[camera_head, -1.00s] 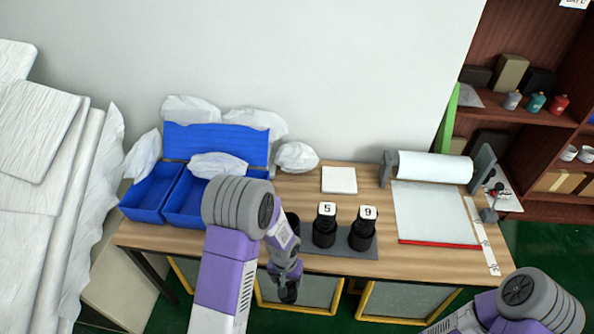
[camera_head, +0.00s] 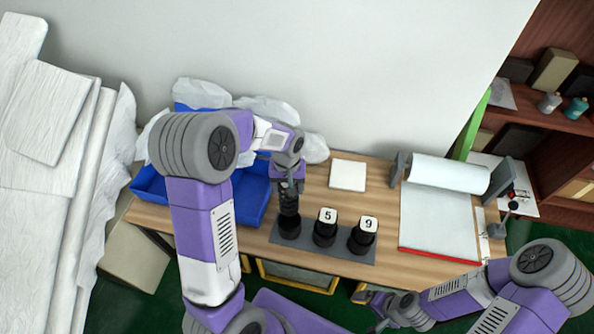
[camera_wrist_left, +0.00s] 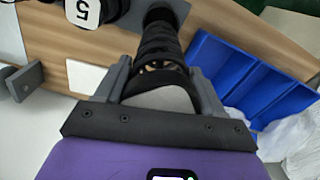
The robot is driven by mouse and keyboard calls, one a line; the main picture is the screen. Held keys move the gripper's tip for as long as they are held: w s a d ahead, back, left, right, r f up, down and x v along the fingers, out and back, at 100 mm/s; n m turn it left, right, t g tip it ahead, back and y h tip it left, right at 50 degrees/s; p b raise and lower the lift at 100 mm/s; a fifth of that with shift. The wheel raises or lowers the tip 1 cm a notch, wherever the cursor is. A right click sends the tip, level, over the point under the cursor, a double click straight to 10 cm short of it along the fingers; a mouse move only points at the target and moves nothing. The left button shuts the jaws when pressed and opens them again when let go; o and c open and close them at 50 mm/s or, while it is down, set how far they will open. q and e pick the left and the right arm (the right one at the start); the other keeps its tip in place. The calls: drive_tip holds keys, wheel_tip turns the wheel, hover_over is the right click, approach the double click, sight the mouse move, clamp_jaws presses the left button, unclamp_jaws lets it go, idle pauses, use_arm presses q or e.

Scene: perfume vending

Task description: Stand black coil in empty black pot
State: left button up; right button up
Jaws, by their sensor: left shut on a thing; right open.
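The black coil (camera_head: 289,204) is upright in my left gripper (camera_head: 288,186), its lower end at the mouth of the leftmost black pot (camera_head: 289,229). I cannot tell how deep it reaches inside. In the left wrist view the coil (camera_wrist_left: 158,42) sits between the two grey fingers of the left gripper (camera_wrist_left: 161,88), which are shut on it. Two black pots with coils and white number tags, the "5" one (camera_head: 325,236) and the "9" one (camera_head: 363,238), stand to the right. My right gripper (camera_head: 376,311) is open and low, in front of the table.
The pots stand on a grey mat (camera_head: 307,244) on the wooden table (camera_head: 395,262). Blue bins (camera_head: 250,195) with white bags lie behind and left. A white square (camera_head: 348,175) and a paper roll stand (camera_head: 445,174) are to the right.

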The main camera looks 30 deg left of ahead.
use_arm(q)
drive_tip(key=shift+s+f+b, duration=0.25)
drive_tip(key=shift+f+b, duration=0.25)
drive_tip(key=shift+w+f+b, duration=0.1)
drive_tip(key=shift+f+b, duration=4.3)
drive_tip(key=shift+f, duration=1.35)
drive_tip(key=o, duration=1.2)
wheel_tip(320, 180, up, 8)
drive_tip(key=shift+f+p, duration=0.2)
drive_tip(key=shift+p, duration=0.65)
